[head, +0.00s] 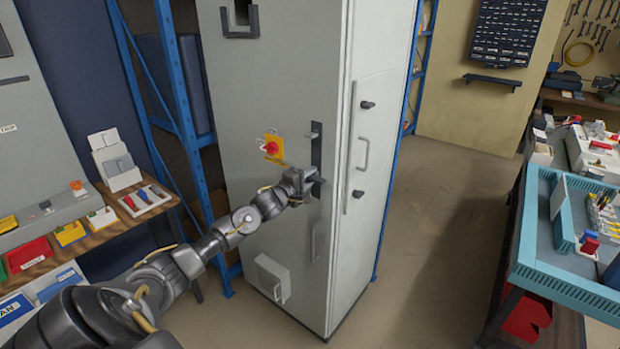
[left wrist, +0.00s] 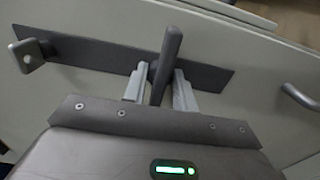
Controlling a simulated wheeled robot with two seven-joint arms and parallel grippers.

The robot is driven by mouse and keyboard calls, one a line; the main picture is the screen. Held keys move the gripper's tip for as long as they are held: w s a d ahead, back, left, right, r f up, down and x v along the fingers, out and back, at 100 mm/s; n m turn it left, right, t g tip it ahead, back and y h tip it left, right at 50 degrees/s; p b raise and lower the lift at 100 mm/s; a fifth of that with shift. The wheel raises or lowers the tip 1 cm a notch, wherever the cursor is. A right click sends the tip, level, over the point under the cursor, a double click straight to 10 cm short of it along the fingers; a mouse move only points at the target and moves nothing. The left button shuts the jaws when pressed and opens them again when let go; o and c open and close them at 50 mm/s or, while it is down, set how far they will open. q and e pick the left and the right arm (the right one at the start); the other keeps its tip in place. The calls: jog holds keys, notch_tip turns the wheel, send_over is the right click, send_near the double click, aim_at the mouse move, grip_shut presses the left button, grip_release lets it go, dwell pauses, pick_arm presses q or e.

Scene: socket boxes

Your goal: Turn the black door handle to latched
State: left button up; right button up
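The black door handle is a lever on a long dark plate (head: 316,146) on the front of the tall grey cabinet (head: 265,90). In the left wrist view the lever (left wrist: 169,55) stands crosswise to its plate (left wrist: 95,57), slightly tilted. My left gripper (head: 308,184) is at the lower part of the plate. In the left wrist view its two fingers (left wrist: 160,88) stand on either side of the lever, with narrow gaps visible, so it looks open around it. The gripper hides most of the lever in the head view. My right gripper is not in view.
A red knob on a yellow plate (head: 272,148) is left of the handle. A grey pull handle (head: 316,241) is below it. Blue shelving (head: 180,90) stands left of the cabinet. A blue-edged workbench (head: 560,270) is at right, with open floor between.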

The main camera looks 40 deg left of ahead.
pick_arm(q)
grip_shut()
jog(key=shift+m, duration=0.4)
jog(key=m+p, duration=0.1)
jog(key=m, duration=0.5)
jog(key=shift+m+p, duration=0.4)
jog(key=m, duration=0.5)
jog(key=shift+f, duration=0.1)
jog(key=m+b, duration=0.1)
jog(key=m, duration=0.4)
jog(key=shift+m, duration=0.3)
